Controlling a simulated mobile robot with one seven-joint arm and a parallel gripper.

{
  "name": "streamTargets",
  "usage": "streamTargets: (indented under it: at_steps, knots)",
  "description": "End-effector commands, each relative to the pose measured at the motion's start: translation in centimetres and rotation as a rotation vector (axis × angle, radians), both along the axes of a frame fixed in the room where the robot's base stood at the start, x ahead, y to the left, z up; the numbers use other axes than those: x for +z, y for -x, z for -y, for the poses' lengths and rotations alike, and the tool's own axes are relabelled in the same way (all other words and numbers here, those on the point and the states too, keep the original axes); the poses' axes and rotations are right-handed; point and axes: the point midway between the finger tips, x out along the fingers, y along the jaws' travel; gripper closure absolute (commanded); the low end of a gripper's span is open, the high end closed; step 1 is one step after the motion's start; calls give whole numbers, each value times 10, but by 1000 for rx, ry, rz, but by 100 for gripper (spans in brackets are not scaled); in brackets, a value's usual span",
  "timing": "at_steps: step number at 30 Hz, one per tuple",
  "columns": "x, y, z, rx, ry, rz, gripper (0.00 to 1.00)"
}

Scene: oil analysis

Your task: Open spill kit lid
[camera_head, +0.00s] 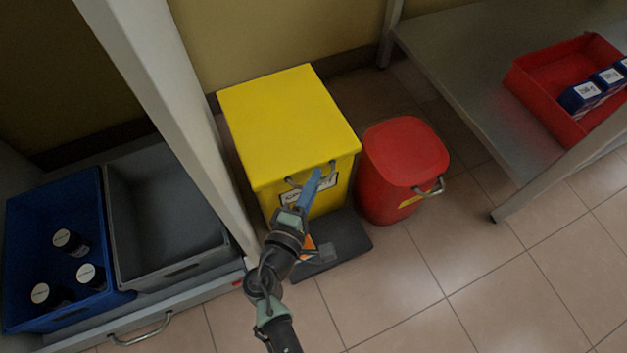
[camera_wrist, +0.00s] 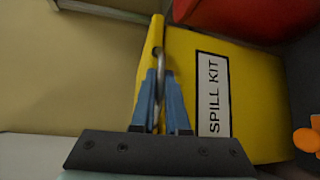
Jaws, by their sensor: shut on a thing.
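The yellow spill kit (camera_head: 290,120) is a box on the floor, and its lid (camera_head: 285,110) looks closed. In the wrist view the spill kit (camera_wrist: 260,85) shows its front with a "SPILL KIT" label. My gripper (camera_head: 318,176) is at the front edge of the lid. In the wrist view my gripper (camera_wrist: 160,85) has its blue fingers on either side of the metal lid handle (camera_wrist: 158,58), shut on it. The handle (camera_head: 294,182) is partly hidden by the fingers in the head view.
A red bin (camera_head: 402,160) with a metal handle stands just right of the spill kit. A grey post (camera_head: 180,90) and shelf with a blue crate (camera_head: 20,240) and a grey crate (camera_head: 165,215) are at left. A table (camera_head: 455,75) bears a red tray (camera_head: 525,85).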

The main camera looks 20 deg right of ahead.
Motion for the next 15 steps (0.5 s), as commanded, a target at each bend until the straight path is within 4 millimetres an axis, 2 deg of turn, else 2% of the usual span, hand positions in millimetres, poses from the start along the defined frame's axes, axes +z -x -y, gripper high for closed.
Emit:
streamTargets:
  at_steps: [8,15]
  knots:
    - [4,0,-1,1,0,-7,100]
    - [29,-2,-1,0,2,-61,100]
